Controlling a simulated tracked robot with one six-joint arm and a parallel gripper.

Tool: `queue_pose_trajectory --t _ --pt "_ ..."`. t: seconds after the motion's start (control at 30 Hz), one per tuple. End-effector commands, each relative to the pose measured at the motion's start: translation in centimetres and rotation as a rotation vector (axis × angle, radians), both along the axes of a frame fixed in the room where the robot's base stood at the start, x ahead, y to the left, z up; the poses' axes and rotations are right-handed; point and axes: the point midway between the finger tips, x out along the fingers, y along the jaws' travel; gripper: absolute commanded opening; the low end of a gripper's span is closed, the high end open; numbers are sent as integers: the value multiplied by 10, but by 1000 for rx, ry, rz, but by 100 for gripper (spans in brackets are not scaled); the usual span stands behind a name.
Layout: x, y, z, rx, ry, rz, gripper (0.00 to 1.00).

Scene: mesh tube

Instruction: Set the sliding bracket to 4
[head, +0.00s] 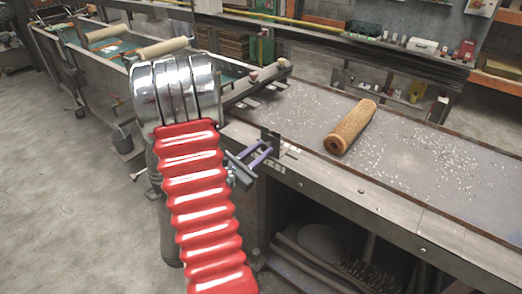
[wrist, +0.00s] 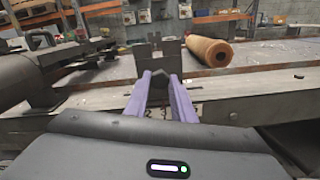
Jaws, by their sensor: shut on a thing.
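The sliding bracket (wrist: 157,56) is a dark grey metal piece with upright prongs at the front edge of the bench, straight ahead in the wrist view. It also shows in the head view (head: 271,139), partly hidden by my gripper. My gripper (wrist: 160,84) has purple fingers and is shut on the bracket's near part; in the head view its fingers (head: 265,152) reach it from the left. A number scale (wrist: 164,115) runs along the front rail below. A 2 and a 3 show between the fingers; a mark just right of the right finger is too small to read surely.
A tan roll (head: 352,126) lies on the bench top (head: 310,110) to the right, apart from the bracket. Pale bits are scattered on the top. A dark metal arm (wrist: 45,68) stands left of the bracket. The front rail (head: 380,200) is clear to the right.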

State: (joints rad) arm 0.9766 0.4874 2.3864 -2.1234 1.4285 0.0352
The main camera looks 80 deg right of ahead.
Motion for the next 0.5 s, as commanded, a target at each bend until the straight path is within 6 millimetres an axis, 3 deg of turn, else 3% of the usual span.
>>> queue_pose_trajectory --t 0.1,0.5 --pt "0 0 -1 2 0 -1 0" --pt "4 -1 -1 2 0 1 0"
